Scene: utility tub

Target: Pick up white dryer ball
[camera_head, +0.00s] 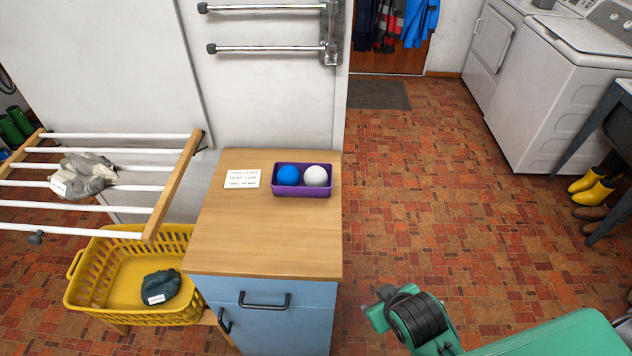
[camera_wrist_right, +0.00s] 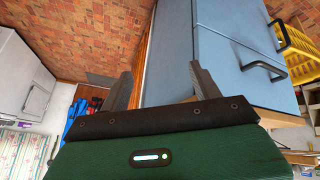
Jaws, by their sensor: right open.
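The white dryer ball (camera_head: 315,176) sits in a small purple tray (camera_head: 302,193) on the wooden top of a blue cabinet. A blue ball (camera_head: 288,175) lies beside it on the left in the same tray. My right gripper (camera_wrist_right: 162,84) is open and empty in the right wrist view, with the blue cabinet beyond its fingers. My right arm shows at the lower right of the head view, below and to the right of the tray. The ball is not visible in the right wrist view. My left gripper is not in view.
A printed card (camera_head: 242,179) lies left of the tray on the cabinet top (camera_head: 260,235). A drying rack (camera_head: 165,190) with a grey cloth and a yellow basket (camera_head: 130,315) stand to the left. The cabinet top's front is clear, and open floor lies to its right.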

